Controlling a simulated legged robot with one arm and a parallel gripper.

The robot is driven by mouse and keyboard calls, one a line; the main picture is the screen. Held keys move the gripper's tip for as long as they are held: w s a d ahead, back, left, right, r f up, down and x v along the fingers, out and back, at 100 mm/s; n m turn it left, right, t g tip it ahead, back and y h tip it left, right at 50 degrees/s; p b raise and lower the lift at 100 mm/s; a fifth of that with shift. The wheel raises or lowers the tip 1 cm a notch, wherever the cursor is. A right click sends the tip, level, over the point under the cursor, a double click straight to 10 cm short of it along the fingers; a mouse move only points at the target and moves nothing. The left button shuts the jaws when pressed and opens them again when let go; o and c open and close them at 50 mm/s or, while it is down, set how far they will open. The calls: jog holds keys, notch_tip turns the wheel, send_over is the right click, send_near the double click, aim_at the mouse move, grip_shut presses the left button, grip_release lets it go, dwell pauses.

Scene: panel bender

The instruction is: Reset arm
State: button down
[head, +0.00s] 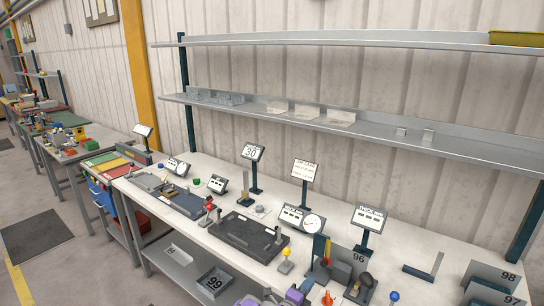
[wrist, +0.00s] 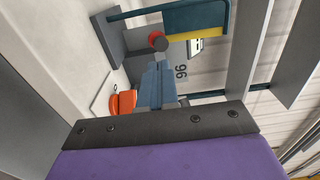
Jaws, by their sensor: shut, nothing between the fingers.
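My gripper (wrist: 158,124) fills the lower part of the wrist view as a purple body with a dark bolted plate across its front edge. It is shut, and nothing shows held in it. Beyond it, in a tilted view, are an orange part (wrist: 123,104), a blue-grey block (wrist: 155,84) and a red and dark round knob (wrist: 157,40). A plate marked 96 (wrist: 181,71) stands behind them. In the head view the 96 station (head: 358,259) is at the front of the bench.
Floor at left is open.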

jog(key=shift+s, duration=0.1)
jog(key=s+d+r+m+g+h, duration=0.3)
jog(key=s+d+r+m+g, duration=0.35)
jog(key=d+r+m, duration=0.35)
jog(key=s+d+r+m+g+h, duration=0.45)
jog(key=s+d+r+m, duration=0.25)
jog(key=d+r+m, duration=0.2)
jog(key=s+d+r+m+g+y, duration=0.1)
jog(key=s+d+r+m+g, duration=0.15)
jog(key=s+m, duration=0.2)
jog(key=s+d+r+m+g+y, duration=0.1)
jog(key=s+m+g+y, duration=0.1)
jog(key=s+m+g, duration=0.3)
jog(key=s+a+f+m+y+b, duration=0.1)
jog(key=s+a+m+y, duration=0.2)
jog(key=s, duration=0.5)
jog(key=s+a+m+y, duration=0.1)
jog(key=s+m+y, duration=0.2)
jog(key=s+m, duration=0.4)
jog(key=s+a+f+m+t+y, duration=0.1)
jog(key=s+a+m+y, duration=0.3)
jog(key=s+a, duration=0.2)
jog(key=s+a+f+m+t+y, duration=0.1)
jog(key=s+a+m+y, duration=0.3)
jog(key=a, duration=0.6)
jog(key=shift+s+a+y+b, duration=0.25)
jog(key=shift+s+y, duration=0.3)
jog(key=shift+s, duration=0.4)
